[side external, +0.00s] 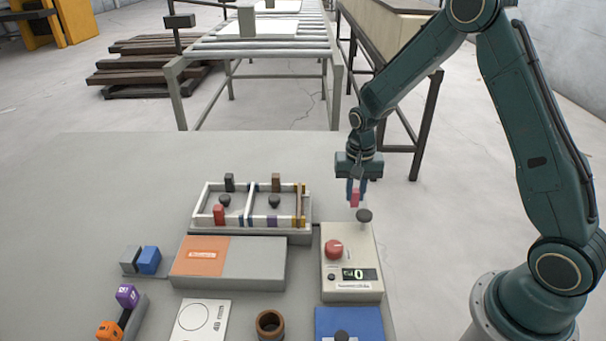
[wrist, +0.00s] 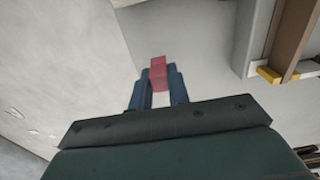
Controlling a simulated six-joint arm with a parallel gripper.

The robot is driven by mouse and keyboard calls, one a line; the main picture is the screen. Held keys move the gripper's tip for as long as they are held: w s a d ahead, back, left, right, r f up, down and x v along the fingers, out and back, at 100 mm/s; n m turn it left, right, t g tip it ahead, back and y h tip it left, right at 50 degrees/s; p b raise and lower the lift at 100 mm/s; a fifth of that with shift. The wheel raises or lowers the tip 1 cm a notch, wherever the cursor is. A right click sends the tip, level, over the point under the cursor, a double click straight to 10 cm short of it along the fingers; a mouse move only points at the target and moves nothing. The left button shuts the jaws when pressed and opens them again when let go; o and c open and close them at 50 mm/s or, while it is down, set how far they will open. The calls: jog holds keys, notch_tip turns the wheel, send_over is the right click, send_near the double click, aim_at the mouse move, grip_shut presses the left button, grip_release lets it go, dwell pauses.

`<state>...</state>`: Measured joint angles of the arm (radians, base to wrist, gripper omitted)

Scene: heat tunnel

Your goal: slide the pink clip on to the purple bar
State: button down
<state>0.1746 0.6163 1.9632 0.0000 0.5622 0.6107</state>
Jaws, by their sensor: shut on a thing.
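My gripper (side external: 356,188) is shut on the pink clip (side external: 355,199), a small pink block held between its blue fingers. In the wrist view the pink clip (wrist: 158,72) sticks out beyond the fingertips of my gripper (wrist: 158,88). The clip is in the air behind the beige control box, to the right of the white frame (side external: 206,192). A small purple piece (side external: 272,221) shows on the frame's front rail; I take it for the purple bar. Its full shape is too small to make out. The clip is apart from it.
The frame carries a red block (side external: 219,214), several dark knobs and posts, and a brown crossbar (side external: 298,203). A grey box (side external: 264,263) stands in front. The table behind the frame is clear.

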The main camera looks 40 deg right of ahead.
notch_tip(320, 180, up, 17)
jog(key=shift+r, duration=0.2)
dwell(0.3)
dwell(0.4)
send_over(272, 217)
notch_tip(272, 217, down, 6)
jog(key=shift+r, duration=0.15)
dwell(0.4)
jog(key=shift+f, duration=2.9)
jog(key=shift+f, duration=1.45)
